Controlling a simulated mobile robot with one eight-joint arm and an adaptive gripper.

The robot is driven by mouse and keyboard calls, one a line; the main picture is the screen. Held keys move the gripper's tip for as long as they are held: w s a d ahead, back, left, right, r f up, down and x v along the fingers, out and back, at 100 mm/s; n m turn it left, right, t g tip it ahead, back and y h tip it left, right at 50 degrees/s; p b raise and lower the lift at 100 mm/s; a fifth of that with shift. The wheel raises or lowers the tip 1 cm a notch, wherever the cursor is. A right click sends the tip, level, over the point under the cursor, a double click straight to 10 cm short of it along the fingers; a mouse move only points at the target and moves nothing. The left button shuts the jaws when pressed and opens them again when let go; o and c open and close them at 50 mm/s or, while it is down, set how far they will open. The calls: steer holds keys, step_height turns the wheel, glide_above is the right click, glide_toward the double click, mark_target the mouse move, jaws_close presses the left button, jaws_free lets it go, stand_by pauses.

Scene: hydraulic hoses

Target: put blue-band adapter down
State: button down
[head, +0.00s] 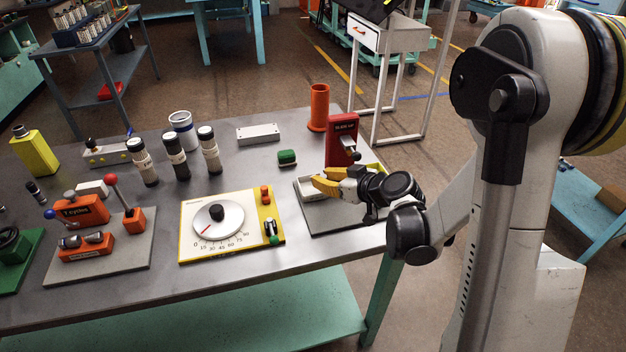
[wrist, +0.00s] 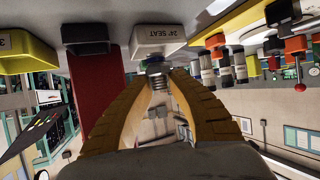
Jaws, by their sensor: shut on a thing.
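My gripper (head: 325,182) has yellow fingers and is at the white tray (head: 308,190) on the dark mat at the table's right end. In the wrist view, which is upside down, the fingers (wrist: 158,84) are closed on a small metallic threaded adapter (wrist: 158,74). The adapter is at the white tray marked "24° SEAT" (wrist: 157,38). I cannot tell whether it touches the tray. Its blue band cannot be made out. The adapter is hidden by the fingers in the head view.
A red stand (head: 341,138) and orange cylinder (head: 319,107) rise behind my gripper. A yellow tray (head: 375,167) is partly hidden behind my wrist. A dial board (head: 190,250) lies left of the mat. A green cylinder (head: 287,157) lies behind it. The table's front edge is close.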

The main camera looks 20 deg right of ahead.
steer(key=w, duration=0.1)
steer(key=w+a, duration=0.1)
steer(key=w, duration=0.1)
steer(key=shift+w+a+b, duration=0.3)
steer(key=shift+w+b, duration=0.05)
steer(key=f, duration=0.1)
steer(key=f+b, duration=0.2)
steer(key=shift+w+a+f, duration=0.1)
steer(key=shift+w+f, duration=0.2)
steer(key=shift+f, duration=0.1)
steer(key=shift+r, duration=0.15)
steer(key=c, duration=1.4)
jaws_free()
steer(key=shift+o, duration=0.2)
